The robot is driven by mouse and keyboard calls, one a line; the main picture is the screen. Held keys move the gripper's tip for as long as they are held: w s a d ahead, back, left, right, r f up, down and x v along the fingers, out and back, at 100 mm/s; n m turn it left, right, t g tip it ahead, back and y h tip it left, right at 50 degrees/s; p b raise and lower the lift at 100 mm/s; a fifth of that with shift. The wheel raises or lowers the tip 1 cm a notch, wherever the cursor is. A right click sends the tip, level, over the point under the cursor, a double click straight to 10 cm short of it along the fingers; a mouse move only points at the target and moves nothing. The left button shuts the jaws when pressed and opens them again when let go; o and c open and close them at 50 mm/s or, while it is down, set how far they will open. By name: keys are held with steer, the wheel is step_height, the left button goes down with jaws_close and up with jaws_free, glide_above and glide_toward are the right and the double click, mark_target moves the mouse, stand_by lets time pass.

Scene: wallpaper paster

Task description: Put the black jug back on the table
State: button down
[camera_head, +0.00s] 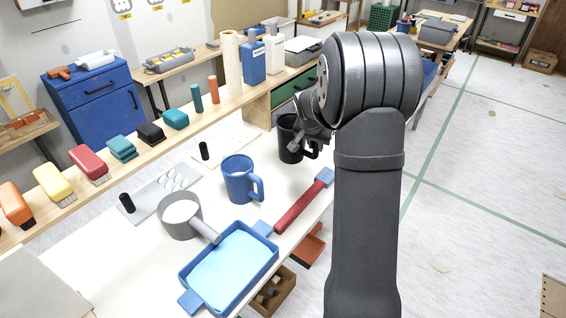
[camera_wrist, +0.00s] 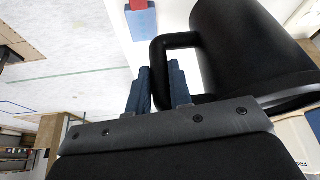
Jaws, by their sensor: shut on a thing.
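The black jug (camera_head: 288,140) is at the far right part of the white table (camera_head: 97,247), in front of my arm in the head view. It looks roughly upright there; I cannot tell whether its base touches the table. In the wrist view the jug (camera_wrist: 245,45) fills the upper right, with its handle (camera_wrist: 157,55) towards my fingers. My gripper (camera_wrist: 160,82) is shut on the jug's handle, one blue finger on each side of it. In the head view my arm hides part of the gripper and the jug's right side.
A blue mug (camera_head: 239,182) stands left of the jug. A grey pot (camera_head: 180,216), a blue tray (camera_head: 228,268) with light blue liquid and a red-handled tool (camera_head: 299,207) are nearer. A shelf with coloured brushes (camera_head: 88,163) runs along the left.

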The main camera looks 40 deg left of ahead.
mark_target(289, 156)
steer(key=a+f, duration=0.1)
steer(key=a, duration=0.1)
steer(key=s+a+f, duration=0.1)
steer(key=a+f, duration=0.1)
steer(key=a, duration=0.1)
steer(key=a+f, duration=0.2)
steer(key=a, duration=0.1)
steer(key=shift+s+a+f, duration=0.1)
steer(key=shift+s+a, duration=0.05)
steer(key=shift+s, duration=0.25)
steer(key=shift+f, duration=2.05)
steer(key=c, duration=1.3)
jaws_free()
steer(key=shift+f, duration=0.1)
steer(key=v, duration=1.2)
